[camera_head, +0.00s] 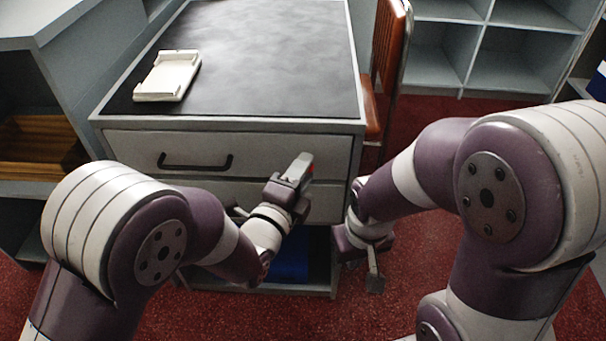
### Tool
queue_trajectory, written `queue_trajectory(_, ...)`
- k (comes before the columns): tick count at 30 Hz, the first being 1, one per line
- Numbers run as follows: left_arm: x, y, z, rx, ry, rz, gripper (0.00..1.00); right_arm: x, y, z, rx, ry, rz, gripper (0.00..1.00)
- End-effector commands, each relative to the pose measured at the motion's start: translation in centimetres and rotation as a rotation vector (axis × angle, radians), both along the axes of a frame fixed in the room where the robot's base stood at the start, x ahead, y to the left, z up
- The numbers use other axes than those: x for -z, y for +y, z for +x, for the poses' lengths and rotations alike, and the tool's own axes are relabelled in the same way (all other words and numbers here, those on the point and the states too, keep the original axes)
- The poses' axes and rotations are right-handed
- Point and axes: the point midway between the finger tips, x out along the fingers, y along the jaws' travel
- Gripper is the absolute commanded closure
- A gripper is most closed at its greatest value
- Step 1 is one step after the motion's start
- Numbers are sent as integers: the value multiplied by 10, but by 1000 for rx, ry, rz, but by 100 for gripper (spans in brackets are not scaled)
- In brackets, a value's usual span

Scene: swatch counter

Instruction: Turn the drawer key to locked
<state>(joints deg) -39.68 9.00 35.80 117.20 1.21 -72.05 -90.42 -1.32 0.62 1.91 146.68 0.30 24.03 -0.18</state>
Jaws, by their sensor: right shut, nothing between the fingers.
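The top drawer (255,150) of the grey counter is closed and has a dark bar handle (195,163). My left gripper (302,165) is in front of the right part of the drawer fronts. A small red spot (311,171) shows just beside its fingertips. I cannot tell whether this is part of the key or a lock mark. The key itself is not clearly visible, so its angle cannot be told. I cannot tell whether the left fingers are open or shut. My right gripper (375,280) is shut and empty, pointing down right of the counter.
The counter's dark top (260,60) carries a cream tray (168,76) at its left; the rest is clear. A brown chair (388,50) stands at the counter's right side. Grey shelves (515,50) stand behind. A blue item (290,268) sits low in the counter's open space.

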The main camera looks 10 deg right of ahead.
Motion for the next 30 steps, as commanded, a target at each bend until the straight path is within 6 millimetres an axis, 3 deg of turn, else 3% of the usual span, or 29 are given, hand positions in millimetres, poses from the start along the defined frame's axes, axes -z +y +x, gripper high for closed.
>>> queue_trajectory(8, 0, -2, 3, 0, 1, 1, 64, 0, 0, 0, 0, 0, 0, 100)
queue_trajectory(12, 0, -2, 3, 0, 1, 0, 100, 0, 0, 0, 0, 0, 0, 100)
queue_trajectory(22, 1, -2, 2, 0, 7, -18, 100, 4, 0, 0, 0, 0, 0, 100)
queue_trajectory(30, 5, -2, 2, 1, 41, -146, 100, 23, 0, 0, 0, 0, 0, 100)
